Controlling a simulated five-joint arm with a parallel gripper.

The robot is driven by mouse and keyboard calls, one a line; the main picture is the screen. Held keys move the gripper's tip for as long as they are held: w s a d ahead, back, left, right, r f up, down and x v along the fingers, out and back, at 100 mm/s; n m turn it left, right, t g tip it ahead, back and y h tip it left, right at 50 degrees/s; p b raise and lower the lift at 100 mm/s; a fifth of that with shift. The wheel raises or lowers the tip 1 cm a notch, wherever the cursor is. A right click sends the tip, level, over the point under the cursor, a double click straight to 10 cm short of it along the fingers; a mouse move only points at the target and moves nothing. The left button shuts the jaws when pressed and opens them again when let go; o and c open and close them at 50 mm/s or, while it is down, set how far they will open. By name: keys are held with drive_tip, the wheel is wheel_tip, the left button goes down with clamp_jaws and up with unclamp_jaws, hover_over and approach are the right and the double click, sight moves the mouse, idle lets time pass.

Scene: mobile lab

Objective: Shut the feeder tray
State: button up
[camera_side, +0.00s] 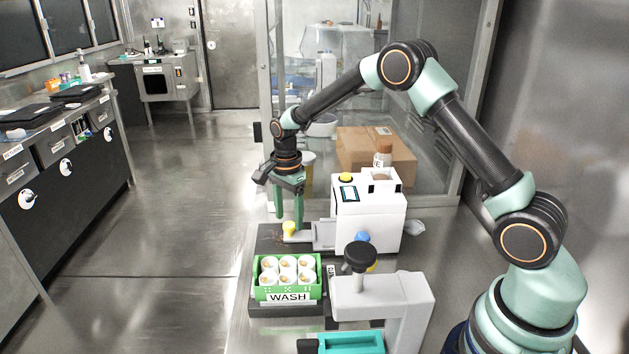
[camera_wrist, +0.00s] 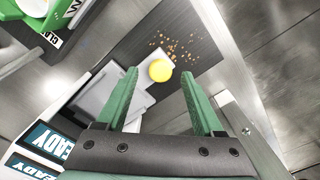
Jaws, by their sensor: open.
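The white feeder (camera_side: 365,222) stands on the bench, with a small screen that reads READY in the wrist view (camera_wrist: 40,150). Its pale feeder tray (camera_side: 323,236) sticks out of the left side, so it is open. A yellow knob (camera_side: 289,229) is at the tray's outer end; it also shows in the wrist view (camera_wrist: 160,70). My gripper (camera_side: 288,218) points down over the knob. Its green fingers are open, and in the wrist view (camera_wrist: 160,76) the knob appears between the fingertips. I cannot tell whether either finger touches it.
A green rack (camera_side: 288,293) marked WASH holds several white vials in front of the tray. A grey-white device with a black knob (camera_side: 360,256) stands right of the rack. Brown crumbs (camera_wrist: 175,48) lie on the dark mat beside the yellow knob. A cardboard box (camera_side: 400,150) is behind the feeder.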

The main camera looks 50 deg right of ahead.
drive_tip(key=shift+f, duration=0.85)
drive_tip(key=shift+c, duration=0.3)
clamp_jaws()
drive_tip(key=shift+r, duration=0.1)
idle(0.5)
